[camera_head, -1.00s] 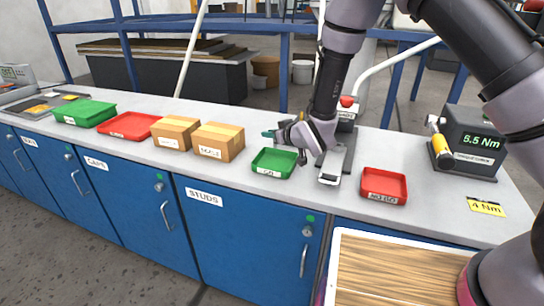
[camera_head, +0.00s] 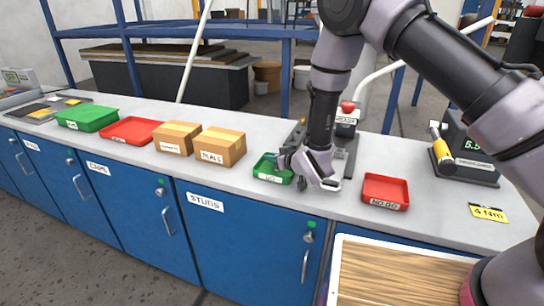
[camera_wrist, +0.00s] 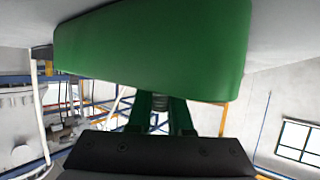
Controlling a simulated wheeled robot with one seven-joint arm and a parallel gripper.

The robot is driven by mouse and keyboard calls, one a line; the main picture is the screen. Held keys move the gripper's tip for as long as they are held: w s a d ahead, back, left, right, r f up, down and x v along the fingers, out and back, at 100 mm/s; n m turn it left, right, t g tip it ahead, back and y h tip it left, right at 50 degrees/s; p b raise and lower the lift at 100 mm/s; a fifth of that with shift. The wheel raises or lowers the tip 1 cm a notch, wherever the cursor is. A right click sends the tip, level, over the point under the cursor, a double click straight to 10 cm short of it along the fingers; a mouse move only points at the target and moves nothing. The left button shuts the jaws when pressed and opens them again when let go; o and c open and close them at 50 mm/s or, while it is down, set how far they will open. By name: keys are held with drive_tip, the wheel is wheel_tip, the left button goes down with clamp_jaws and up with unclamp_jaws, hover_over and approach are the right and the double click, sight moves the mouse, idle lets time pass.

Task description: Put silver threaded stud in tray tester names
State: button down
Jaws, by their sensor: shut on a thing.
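The silver threaded stud (camera_wrist: 158,101) shows in the wrist view between the two fingers of my gripper (camera_wrist: 160,112), which is shut on it. In the head view my gripper (camera_head: 284,160) is low at the back right edge of the green GO tray (camera_head: 270,178). The stud cannot be made out there. A large green surface (camera_wrist: 155,50), apparently the tray, fills the upper wrist view close to the fingertips. I cannot tell whether the stud is over the tray's inside. The red NO GO tray (camera_head: 385,190) lies to the right and looks empty.
A tester with a red button (camera_head: 347,112) stands behind my gripper. A torque device (camera_head: 465,150) and a yellow 4 Nm card (camera_head: 488,212) are on the right. Cardboard boxes (camera_head: 220,146), a red tray (camera_head: 130,129) and another green tray (camera_head: 87,119) stand left on the grey bench.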

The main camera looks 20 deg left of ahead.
drive_tip(key=c, duration=0.8)
unclamp_jaws()
drive_tip(key=shift+c, duration=0.2)
